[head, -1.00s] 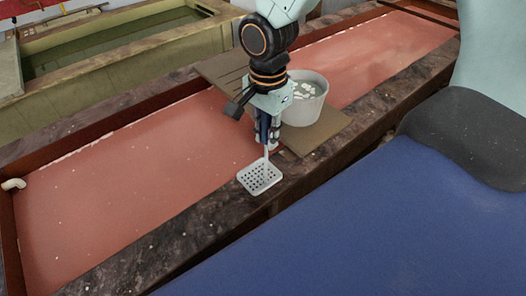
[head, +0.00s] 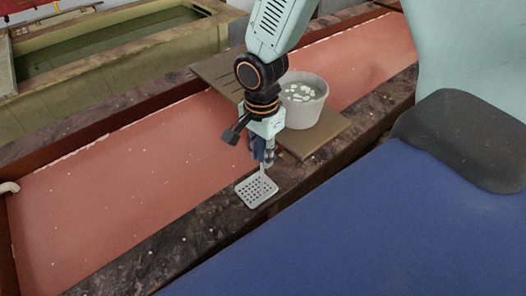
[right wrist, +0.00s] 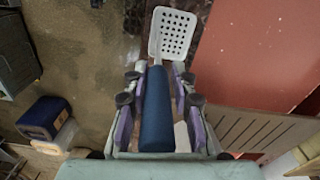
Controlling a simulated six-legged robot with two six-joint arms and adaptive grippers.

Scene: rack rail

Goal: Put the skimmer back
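The skimmer has a flat, pale, square perforated head (head: 257,191) and a blue handle (right wrist: 156,112). My right gripper (head: 263,148) is shut around the handle, with its fingers on both sides of it in the right wrist view. The perforated head hangs below the fingers and appears in front of the dark near rim of the vat in the head view. I cannot tell whether it touches the rim. The head also shows beyond the fingertips in the right wrist view (right wrist: 172,33). No rack rail can be made out. My left gripper is not in view.
A long vat of reddish liquid (head: 130,190) has a dark, speckled rim (head: 185,235). A brown board (head: 322,138) lies across it, bearing a pale bucket (head: 303,108) with white pieces inside. A second, greenish vat (head: 120,75) stands behind.

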